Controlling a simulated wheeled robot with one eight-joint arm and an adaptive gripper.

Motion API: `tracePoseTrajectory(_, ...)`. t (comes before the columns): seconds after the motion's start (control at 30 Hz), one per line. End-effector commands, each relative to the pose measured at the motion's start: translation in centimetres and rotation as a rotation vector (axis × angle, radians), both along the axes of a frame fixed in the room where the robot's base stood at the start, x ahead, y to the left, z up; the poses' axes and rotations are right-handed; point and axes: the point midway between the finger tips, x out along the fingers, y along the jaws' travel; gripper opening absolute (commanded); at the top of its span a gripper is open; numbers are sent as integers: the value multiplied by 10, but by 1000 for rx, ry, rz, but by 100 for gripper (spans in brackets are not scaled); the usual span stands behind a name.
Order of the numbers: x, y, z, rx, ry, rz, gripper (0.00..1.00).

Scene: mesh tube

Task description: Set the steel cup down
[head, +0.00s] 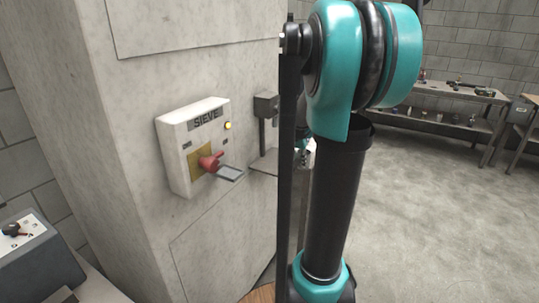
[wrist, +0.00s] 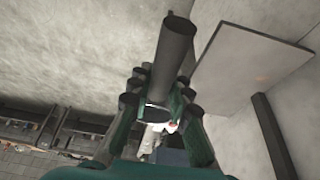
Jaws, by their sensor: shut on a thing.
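My gripper (wrist: 158,100) has its green fingers closed around a dark grey cylinder in the wrist view. This cylinder looks like the steel cup (wrist: 176,45); it extends from the fingers toward the top of the picture. Its lower part is partly hidden between the finger pads, so I cannot tell whether anything is in it. No surface clearly touches the cylinder in this view. In the head view my own arm hides most of the gripper and the cup.
A white SIEVE box (head: 177,140) with a lit yellow lamp and red handle (head: 210,161) is on the concrete pillar (head: 120,185). A small ledge (head: 264,166) juts out beside it. A flat grey plate (wrist: 248,62) is right of the cup. Workbenches (head: 450,91) stand far back.

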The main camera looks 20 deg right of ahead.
Motion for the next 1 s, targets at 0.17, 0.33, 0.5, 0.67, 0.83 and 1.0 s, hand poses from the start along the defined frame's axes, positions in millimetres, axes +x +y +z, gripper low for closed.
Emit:
tracePoseTrajectory(0.17,33,32,0,-1,-1,5,0)
tracePoseTrajectory(0.33,55,54,0,-1,-1,3,0)
tracePoseTrajectory(0.5,64,63,0,-1,-1,0,0)
tracePoseTrajectory(0.67,74,73,0,-1,-1,3,0)
tracePoseTrajectory(0.83,91,89,0,-1,-1,3,0)
tracePoseTrajectory(1.0,91,90,-2,0,-1,-1,0)
